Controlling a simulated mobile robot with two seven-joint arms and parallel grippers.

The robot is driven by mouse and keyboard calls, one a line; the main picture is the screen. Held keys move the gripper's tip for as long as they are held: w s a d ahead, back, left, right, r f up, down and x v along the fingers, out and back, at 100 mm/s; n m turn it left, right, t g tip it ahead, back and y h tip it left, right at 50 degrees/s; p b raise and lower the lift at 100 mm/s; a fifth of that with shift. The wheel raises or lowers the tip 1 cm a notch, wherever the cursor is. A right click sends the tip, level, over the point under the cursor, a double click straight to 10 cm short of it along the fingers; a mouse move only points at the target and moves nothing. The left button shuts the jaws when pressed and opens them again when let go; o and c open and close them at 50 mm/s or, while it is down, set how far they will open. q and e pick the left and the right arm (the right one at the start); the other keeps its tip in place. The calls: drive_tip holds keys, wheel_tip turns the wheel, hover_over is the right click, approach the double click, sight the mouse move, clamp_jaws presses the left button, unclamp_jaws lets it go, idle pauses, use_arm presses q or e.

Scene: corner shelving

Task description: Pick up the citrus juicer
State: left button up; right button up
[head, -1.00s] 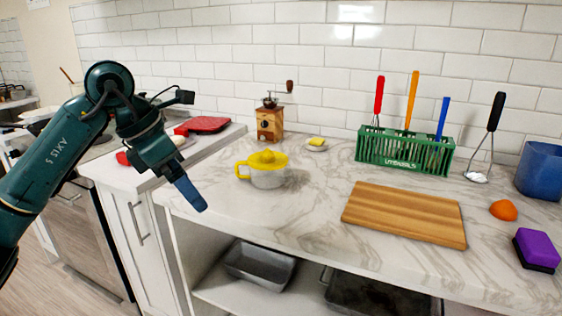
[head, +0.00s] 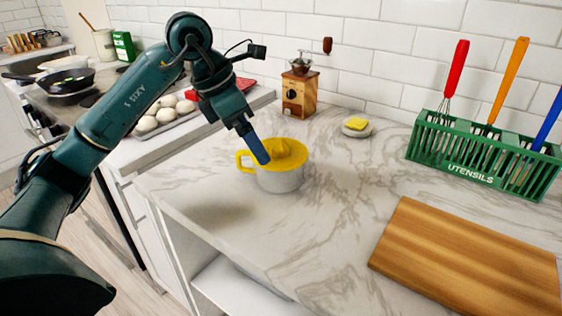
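The citrus juicer (head: 280,178) stands upright on the marble counter, with a yellow reamer top, a yellow handle on its left and a pale cup below. My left gripper (head: 258,150) reaches in from the left and points down at the juicer. Its blue fingers overlap the left part of the yellow top, near the handle. I cannot tell whether they touch it. The fingers line up as one from this side, so their gap is hidden. My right gripper is not in view.
A wooden coffee grinder (head: 299,95) and a small dish with a yellow piece (head: 356,125) stand behind. A green utensil rack (head: 470,160) and a wooden cutting board (head: 460,262) are to the right. The counter (head: 335,215) in front of the juicer is clear.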

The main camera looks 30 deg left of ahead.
sight(272, 165)
use_arm(q)
drive_tip(key=x, duration=0.9)
drive_tip(key=shift+w+d, duration=0.25)
drive_tip(key=shift+d, duration=0.05)
drive_tip(key=shift+r, duration=0.1)
drive_tip(key=shift+c, duration=0.2)
drive_tip(key=c, duration=0.6)
drive_tip(key=shift+c, duration=0.3)
